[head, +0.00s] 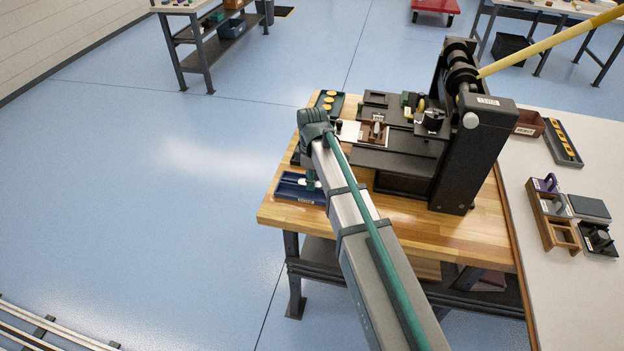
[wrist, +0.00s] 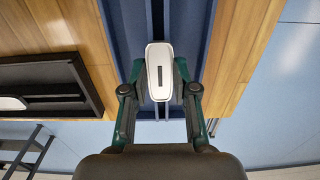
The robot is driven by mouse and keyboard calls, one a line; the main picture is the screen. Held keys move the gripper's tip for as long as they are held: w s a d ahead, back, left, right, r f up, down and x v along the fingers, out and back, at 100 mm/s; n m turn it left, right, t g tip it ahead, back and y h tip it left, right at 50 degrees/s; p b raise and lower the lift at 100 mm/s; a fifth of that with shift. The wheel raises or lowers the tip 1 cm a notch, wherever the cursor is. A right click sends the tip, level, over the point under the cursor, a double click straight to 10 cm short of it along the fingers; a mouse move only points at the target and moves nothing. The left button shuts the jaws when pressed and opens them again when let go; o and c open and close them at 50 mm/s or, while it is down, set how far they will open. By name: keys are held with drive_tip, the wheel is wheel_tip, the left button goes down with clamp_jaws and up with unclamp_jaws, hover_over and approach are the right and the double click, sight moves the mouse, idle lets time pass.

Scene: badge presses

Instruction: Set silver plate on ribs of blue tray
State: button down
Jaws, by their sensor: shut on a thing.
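The silver plate (wrist: 159,82) is a pale rounded piece with a dark slot, seen in the wrist view. My gripper (wrist: 159,66) is shut on it, with one green finger on each side. The blue tray (wrist: 122,22) lies beneath the plate, its long walls running up the picture on both sides. In the head view the blue tray (head: 291,191) sits at the left front corner of the wooden bench, with my gripper (head: 310,181) over it. The plate hides part of the tray's ribs. I cannot tell whether the plate touches them.
A black press (head: 470,150) stands on the wooden bench (head: 470,232) to the right of my arm. A dark tray with yellow discs (head: 328,99) lies at the back. A dark-rimmed tray (wrist: 92,80) is left of the blue tray. Open floor lies beyond the bench's left edge.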

drive_tip(key=c, duration=0.8)
unclamp_jaws()
wheel_tip(320, 180, up, 12)
idle(0.4)
